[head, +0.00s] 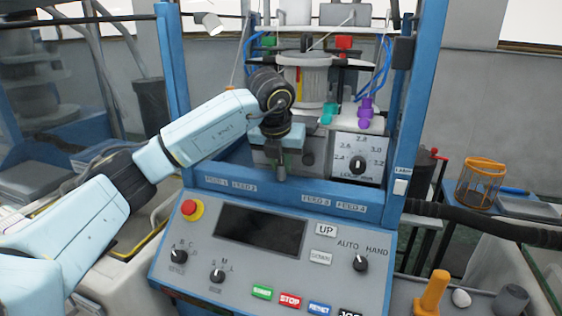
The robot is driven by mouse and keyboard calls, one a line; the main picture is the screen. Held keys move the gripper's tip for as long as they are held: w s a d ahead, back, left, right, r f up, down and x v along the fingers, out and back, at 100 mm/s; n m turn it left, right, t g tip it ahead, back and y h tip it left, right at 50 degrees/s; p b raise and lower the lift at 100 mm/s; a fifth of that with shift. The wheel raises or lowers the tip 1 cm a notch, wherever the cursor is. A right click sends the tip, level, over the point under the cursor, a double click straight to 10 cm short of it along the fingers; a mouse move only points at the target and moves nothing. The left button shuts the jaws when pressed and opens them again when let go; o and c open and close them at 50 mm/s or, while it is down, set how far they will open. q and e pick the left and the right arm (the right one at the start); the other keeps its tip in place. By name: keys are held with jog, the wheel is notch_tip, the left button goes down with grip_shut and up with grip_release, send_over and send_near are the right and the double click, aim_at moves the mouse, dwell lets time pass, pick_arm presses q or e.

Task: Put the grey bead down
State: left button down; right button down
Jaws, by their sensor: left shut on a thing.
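My left arm reaches in from the left, and my left gripper (281,172) points down inside the blue machine frame, just behind the top edge of the control panel. It is shut on a small grey thing, taken as the grey bead. The bead is too small and too hidden by the fingers to make out clearly. I cannot tell whether it touches anything below. My right gripper is not in view.
A dial plate (358,160) stands right of the gripper. A teal piece (327,113) and a purple piece (366,110) stand behind it. The control panel (330,238) is in front.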

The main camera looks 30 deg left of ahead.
pick_arm(q)
jog(key=shift+d+f, duration=0.1)
jog(key=c, duration=1.3)
grip_release()
jog(key=shift+r, duration=0.25)
jog(key=v, duration=1.1)
jog(key=shift+s+r, duration=0.15)
jog(key=shift+r, duration=0.25)
